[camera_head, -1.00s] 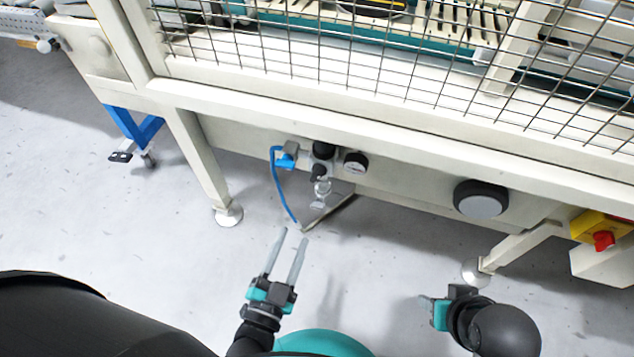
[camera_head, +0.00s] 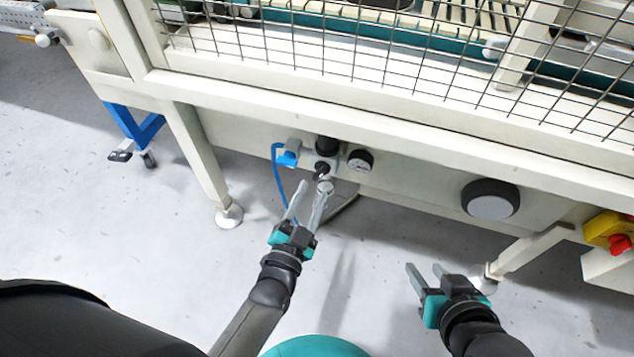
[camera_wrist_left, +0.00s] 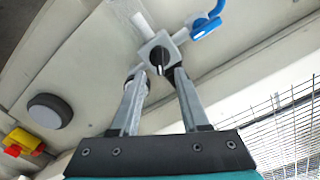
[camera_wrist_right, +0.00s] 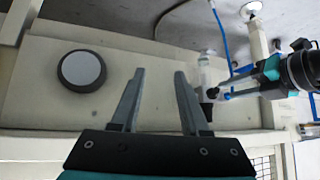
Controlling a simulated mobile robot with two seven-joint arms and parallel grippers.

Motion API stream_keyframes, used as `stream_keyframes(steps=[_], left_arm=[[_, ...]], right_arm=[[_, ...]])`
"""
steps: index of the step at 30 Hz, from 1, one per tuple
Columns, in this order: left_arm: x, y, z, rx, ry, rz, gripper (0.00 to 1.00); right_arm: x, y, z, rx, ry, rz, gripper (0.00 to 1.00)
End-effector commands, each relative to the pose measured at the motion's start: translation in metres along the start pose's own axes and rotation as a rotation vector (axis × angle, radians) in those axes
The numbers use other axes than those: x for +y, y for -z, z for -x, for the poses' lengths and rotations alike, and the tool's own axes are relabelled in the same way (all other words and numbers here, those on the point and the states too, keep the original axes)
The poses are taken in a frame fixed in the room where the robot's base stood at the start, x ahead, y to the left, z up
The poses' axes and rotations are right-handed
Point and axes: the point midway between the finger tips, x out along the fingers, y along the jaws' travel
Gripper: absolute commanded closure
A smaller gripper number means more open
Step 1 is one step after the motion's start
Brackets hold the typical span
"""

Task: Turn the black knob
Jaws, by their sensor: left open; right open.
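The black knob (camera_wrist_left: 160,57) sits on a grey valve block under the machine's beam; in the left wrist view it has a pale pointer line. In the head view it looks like the small dark part (camera_head: 321,168) below a larger black cap. My left gripper (camera_head: 312,188) is open just in front of the valve unit. In the left wrist view its fingertips (camera_wrist_left: 158,75) lie either side of the knob's line, and I cannot tell whether they touch it. My right gripper (camera_head: 424,268) is open and empty, lower right, away from the knob.
A blue connector (camera_head: 289,158) with a blue hose is left of the valve; a round gauge (camera_head: 361,160) is right of it. Further right are a large black-rimmed disc (camera_head: 490,199) and a red switch on yellow (camera_head: 619,245). A wire mesh guard (camera_head: 390,60) stands above.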

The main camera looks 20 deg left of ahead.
Motion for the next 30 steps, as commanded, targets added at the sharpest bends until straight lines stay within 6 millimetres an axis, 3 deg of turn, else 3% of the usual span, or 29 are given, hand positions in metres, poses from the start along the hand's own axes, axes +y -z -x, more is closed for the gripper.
stream_keyframes(steps=[15,30], left_arm=[[0.0,-0.001,-0.037,0.001,0.001,-0.001,0.55],[0.0,0.0,-0.043,0.0,-0.001,0.0,0.55]], right_arm=[[-0.026,0.017,-0.013,0.248,0.072,-0.016,0.55],[-0.03,0.022,-0.013,0.295,0.083,-0.022,0.55]])
